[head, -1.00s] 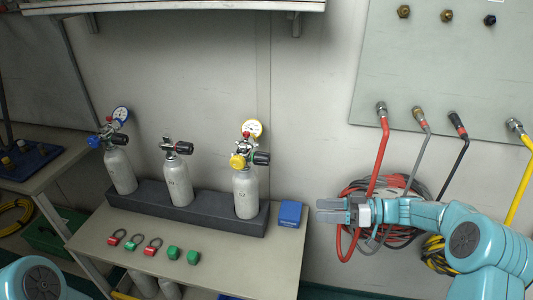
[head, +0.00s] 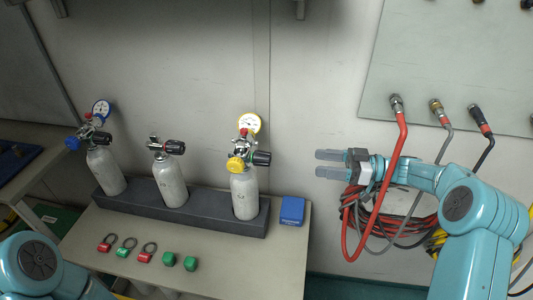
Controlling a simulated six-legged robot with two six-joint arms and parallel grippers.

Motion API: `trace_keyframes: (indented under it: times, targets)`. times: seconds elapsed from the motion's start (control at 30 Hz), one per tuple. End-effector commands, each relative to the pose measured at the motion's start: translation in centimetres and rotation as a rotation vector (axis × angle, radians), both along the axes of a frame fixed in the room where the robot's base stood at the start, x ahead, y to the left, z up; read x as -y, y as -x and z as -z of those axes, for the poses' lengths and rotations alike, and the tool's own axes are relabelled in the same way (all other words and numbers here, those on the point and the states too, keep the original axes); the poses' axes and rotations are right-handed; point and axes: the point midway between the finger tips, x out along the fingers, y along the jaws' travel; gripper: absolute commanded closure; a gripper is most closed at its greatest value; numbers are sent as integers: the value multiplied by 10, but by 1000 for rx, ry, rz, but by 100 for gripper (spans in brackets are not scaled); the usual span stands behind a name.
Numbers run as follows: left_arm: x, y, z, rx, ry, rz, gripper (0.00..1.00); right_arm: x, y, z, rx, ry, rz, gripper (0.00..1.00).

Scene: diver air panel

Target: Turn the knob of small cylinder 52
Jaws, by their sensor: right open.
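Three small grey cylinders stand upright in a dark rack (head: 190,212) on the table: a left one (head: 106,172) with a blue knob (head: 72,143) and gauge, a middle one (head: 171,183) with a black knob (head: 175,147), and a right one (head: 244,195) with a yellow knob (head: 235,164), a black knob (head: 262,158) and a gauge. Their numbers are too small to read, so I cannot tell which is 52. My right gripper (head: 320,163) is open and empty, pointing left, to the right of the right cylinder and apart from it. My left gripper is out of view; only my left arm shows.
A blue box (head: 291,211) sits at the table's right end. Several red and green tags (head: 168,259) lie in front of the rack. A red hose (head: 400,140) and other hoses hang from the wall panel (head: 440,60), close to my right arm.

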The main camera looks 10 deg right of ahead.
Motion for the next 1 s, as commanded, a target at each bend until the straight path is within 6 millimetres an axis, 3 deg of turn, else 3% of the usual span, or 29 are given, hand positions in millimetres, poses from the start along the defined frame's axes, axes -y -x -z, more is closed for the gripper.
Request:
trace_keyframes:
  times: [0.53,0.73,1.0]
  targets:
    - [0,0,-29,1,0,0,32,-119,-41,-2,-3,-1,-4,31]
    - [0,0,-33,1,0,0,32,-139,-51,-1,-3,0,-2,31]
    - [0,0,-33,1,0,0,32,-143,-54,0,-3,-1,0,31]
